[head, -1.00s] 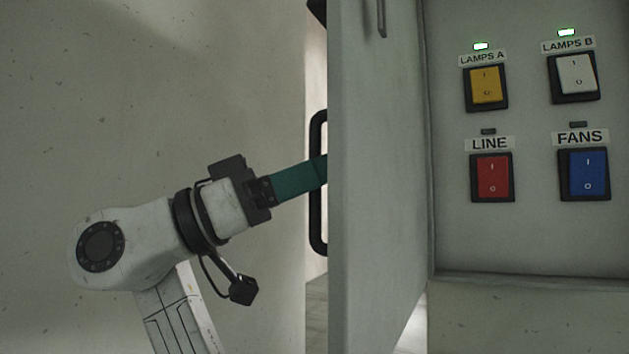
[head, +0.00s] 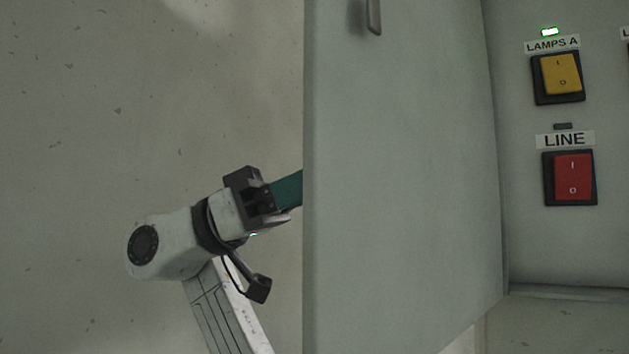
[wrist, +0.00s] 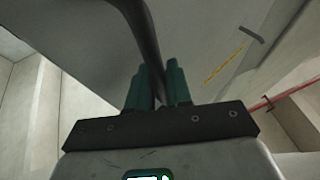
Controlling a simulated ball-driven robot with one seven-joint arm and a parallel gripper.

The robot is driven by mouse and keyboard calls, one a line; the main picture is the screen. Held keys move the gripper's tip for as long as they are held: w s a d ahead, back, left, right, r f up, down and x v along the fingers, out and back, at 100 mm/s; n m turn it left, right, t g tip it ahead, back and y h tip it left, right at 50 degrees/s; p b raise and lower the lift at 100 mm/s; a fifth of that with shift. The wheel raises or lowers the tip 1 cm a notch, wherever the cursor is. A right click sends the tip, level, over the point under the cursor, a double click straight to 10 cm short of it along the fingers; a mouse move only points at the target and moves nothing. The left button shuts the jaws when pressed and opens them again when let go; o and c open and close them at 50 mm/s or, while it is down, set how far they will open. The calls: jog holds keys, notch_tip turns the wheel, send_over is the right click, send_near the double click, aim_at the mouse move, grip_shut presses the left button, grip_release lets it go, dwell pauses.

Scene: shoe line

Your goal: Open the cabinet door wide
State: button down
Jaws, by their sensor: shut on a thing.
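The cabinet door (head: 400,170) is a grey panel standing ajar, its inner face toward me in the head view. It hinges beside the switch panel. My gripper (head: 287,190), with green fingers, reaches behind the door's free left edge, which hides the fingertips. In the wrist view, the fingers (wrist: 157,82) are shut on the dark bar handle (wrist: 143,28) of the door (wrist: 190,45). The handle is hidden in the head view.
The cabinet's inside (head: 535,240) shows a yellow LAMPS A switch (head: 561,75) under a lit green lamp, and a red LINE switch (head: 573,177). A small metal latch (head: 373,16) is on the door's inner face. A plain wall (head: 90,120) fills the left.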

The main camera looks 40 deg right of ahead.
jog(key=shift+d, duration=0.15)
jog(key=c, duration=1.1)
grip_release()
jog(key=shift+d, duration=0.1)
jog(key=shift+b+v, duration=1)
jog(key=shift+v, duration=4.45)
